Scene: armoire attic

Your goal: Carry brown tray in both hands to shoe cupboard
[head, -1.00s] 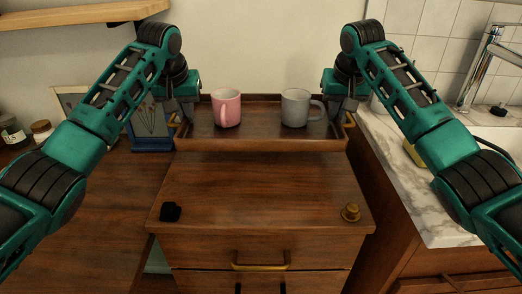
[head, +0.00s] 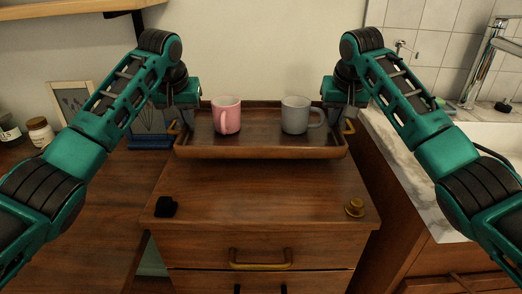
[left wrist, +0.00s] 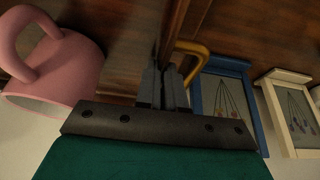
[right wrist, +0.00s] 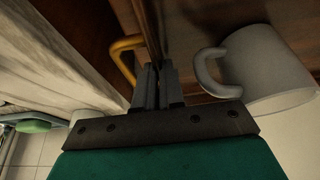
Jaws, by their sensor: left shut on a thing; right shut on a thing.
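The brown tray (head: 262,152) is at the back of a wooden drawer cabinet's top, level, with a brass handle at each end. I cannot tell whether its underside touches the cabinet. A pink mug (head: 227,116) and a grey mug (head: 296,115) stand upright in it, apart. My left gripper (head: 178,118) is shut on the tray's left end; the left wrist view shows its fingers (left wrist: 163,85) on the rim beside the brass handle (left wrist: 197,55). My right gripper (head: 346,118) is shut on the right end, near the handle (right wrist: 124,55). The shoe cupboard is not identifiable.
A marble counter (head: 405,175) with sink and tap (head: 480,60) is at right. Jars (head: 40,132) and picture frames stand at left.

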